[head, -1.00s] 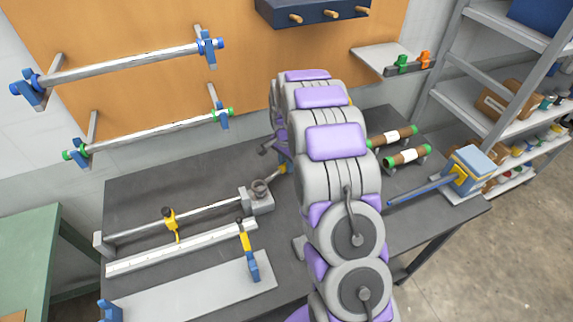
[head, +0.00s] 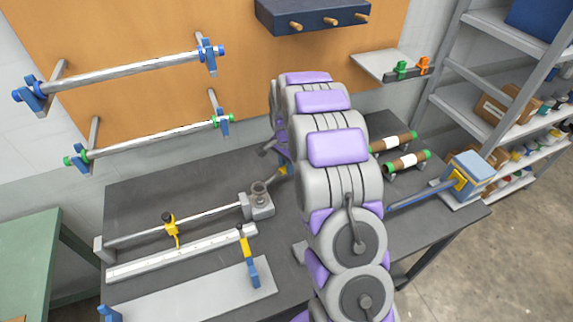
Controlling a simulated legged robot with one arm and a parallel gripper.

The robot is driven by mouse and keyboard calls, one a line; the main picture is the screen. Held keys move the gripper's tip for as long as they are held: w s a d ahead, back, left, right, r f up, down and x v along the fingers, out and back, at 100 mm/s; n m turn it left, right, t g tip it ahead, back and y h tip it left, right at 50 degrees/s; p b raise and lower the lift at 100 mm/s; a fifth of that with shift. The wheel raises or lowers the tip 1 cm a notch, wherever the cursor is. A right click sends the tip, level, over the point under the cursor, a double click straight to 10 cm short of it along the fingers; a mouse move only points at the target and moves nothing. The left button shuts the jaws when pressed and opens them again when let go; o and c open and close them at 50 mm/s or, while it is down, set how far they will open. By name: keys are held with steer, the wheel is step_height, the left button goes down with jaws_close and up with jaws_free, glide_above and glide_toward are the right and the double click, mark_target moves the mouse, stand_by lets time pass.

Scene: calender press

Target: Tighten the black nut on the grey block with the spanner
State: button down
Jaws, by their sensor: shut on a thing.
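The grey block (head: 262,206) sits on the dark bench, left of my arm. The dark round nut (head: 258,188) stands on top of it. My gripper (head: 270,149) is largely hidden behind my arm, beyond the block; only a dark part of it shows. It is shut on what appears to be the spanner (head: 283,171), of which a small yellow piece shows just right of the nut. Most of the spanner is hidden. I cannot tell whether it touches the nut.
Rails with a yellow clamp (head: 170,225) lie left of the block. Two rollers rest on wall brackets (head: 30,92). Two green-ended rollers (head: 407,162) and a blue box with a lever (head: 468,172) stand right of my arm. Shelves (head: 500,65) stand far right. The bench's back left is clear.

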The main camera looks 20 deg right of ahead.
steer(key=w+a+r+n+t, duration=0.1)
steer(key=w+a+n, duration=0.6)
steer(key=n, duration=0.2)
steer(key=shift+s+f+b, duration=0.15)
steer(key=shift+f+b, duration=0.4)
steer(key=shift+f, duration=1)
steer(key=shift+s+f+b, duration=0.1)
steer(key=shift+f+b, duration=0.45)
steer(key=shift+f, duration=0.95)
steer(key=shift+s+d+m+h+b, duration=0.15)
steer(key=shift+s+d+m+b, duration=0.35)
steer(key=shift+d+m, duration=0.3)
steer(key=shift+s+d+m+h+b, duration=0.15)
steer(key=shift+s+d+m+b, duration=0.3)
steer(key=shift+d+m, duration=0.35)
steer(key=shift+s+d+m, duration=0.5)
steer(key=shift+d+m, duration=0.1)
steer(key=shift+m, duration=0.2)
steer(key=shift+s+d+m, duration=0.75)
steer(key=shift+s+m, duration=0.2)
steer(key=shift+m, duration=0.15)
steer(key=shift+s+d+m+b, duration=0.4)
steer(key=shift+s+m, duration=0.35)
steer(key=shift+m, duration=0.15)
steer(key=shift+w+a, duration=0.1)
